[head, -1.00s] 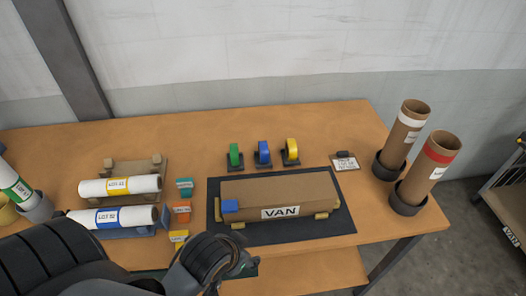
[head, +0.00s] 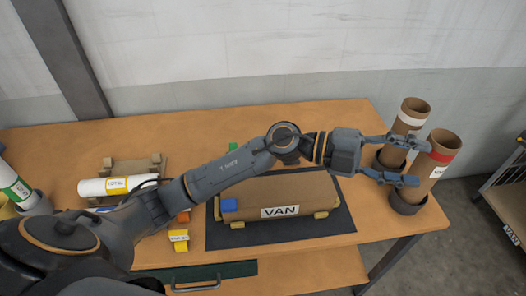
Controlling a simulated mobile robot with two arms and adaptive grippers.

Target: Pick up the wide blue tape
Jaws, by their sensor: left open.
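The blue tape roll in the row of small stands is hidden behind my left arm. Only a bit of the green roll (head: 233,147) beside its place shows. My left gripper (head: 418,161) is open and empty, far to the right of the row, with its fingers in front of the two brown tubes in the picture. I cannot tell whether it touches them. My right gripper is not in view.
A brown VAN package (head: 290,190) with a small blue piece (head: 229,205) at its left end lies on a dark mat (head: 335,230). The red-banded tube (head: 436,157) and white-banded tube (head: 411,117) stand in dark holders at the table's right end. A white LOT roll (head: 95,187) lies at the left.

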